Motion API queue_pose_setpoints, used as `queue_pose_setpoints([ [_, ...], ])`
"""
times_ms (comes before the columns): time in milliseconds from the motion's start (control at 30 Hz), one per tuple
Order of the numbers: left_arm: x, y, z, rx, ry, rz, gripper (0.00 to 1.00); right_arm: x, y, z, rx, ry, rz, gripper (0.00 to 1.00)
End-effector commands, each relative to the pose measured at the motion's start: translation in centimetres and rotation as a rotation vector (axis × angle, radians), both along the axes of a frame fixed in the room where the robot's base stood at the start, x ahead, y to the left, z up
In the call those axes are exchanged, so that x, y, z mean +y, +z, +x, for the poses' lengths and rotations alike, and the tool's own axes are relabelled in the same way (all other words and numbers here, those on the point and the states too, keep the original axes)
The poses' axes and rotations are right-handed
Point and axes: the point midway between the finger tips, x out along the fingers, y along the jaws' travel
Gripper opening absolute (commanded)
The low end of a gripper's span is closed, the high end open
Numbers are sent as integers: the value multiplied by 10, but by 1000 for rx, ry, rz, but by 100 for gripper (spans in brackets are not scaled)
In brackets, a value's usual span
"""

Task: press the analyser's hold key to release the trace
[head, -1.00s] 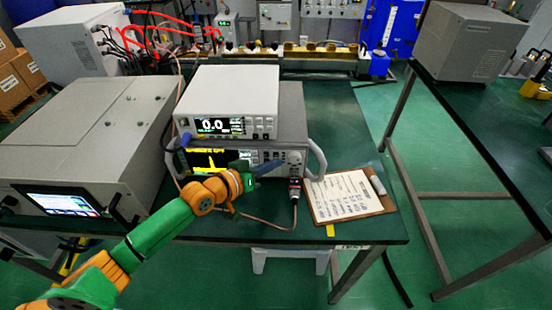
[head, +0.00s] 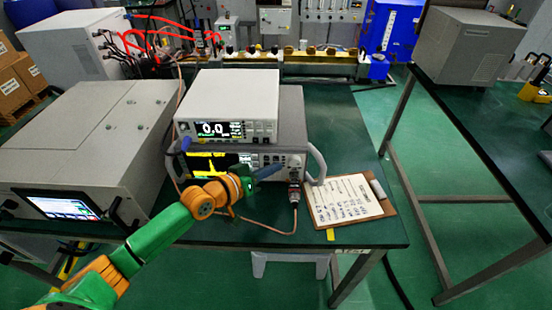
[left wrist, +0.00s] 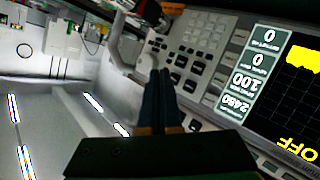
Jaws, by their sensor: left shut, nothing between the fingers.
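The analyser (head: 180,165) is the lower instrument of the stack on the green bench. Its screen shows a yellow trace and yellow lettering. In the left wrist view, the screen (left wrist: 285,95) appears upside down, with "OFF" and readouts such as 2450 and 100. Grey keys (left wrist: 200,45) lie beside it; I cannot read which is hold. My left gripper (head: 270,170) is shut and empty in front of the analyser's key area. Its dark fingers (left wrist: 160,85) point at the panel and cover part of it. Whether the tips touch a key, I cannot tell. My right gripper is not in view.
A meter reading 0.0 (head: 255,95) sits on the analyser. A cable (head: 270,227) hangs from the connector at the front. A clipboard (head: 345,200) lies to the right, a large grey unit (head: 85,130) stands left. The analyser has a side handle (head: 318,165).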

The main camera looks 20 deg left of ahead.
Motion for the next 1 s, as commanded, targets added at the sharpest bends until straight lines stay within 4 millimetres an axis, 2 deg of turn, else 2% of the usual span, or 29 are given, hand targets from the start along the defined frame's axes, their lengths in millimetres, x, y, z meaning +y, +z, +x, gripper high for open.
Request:
queue_pose_setpoints([
  [833,0,0,0,0,0,0,0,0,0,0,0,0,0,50],
  [1000,1,-2,5,-1,0,0,0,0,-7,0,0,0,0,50],
])
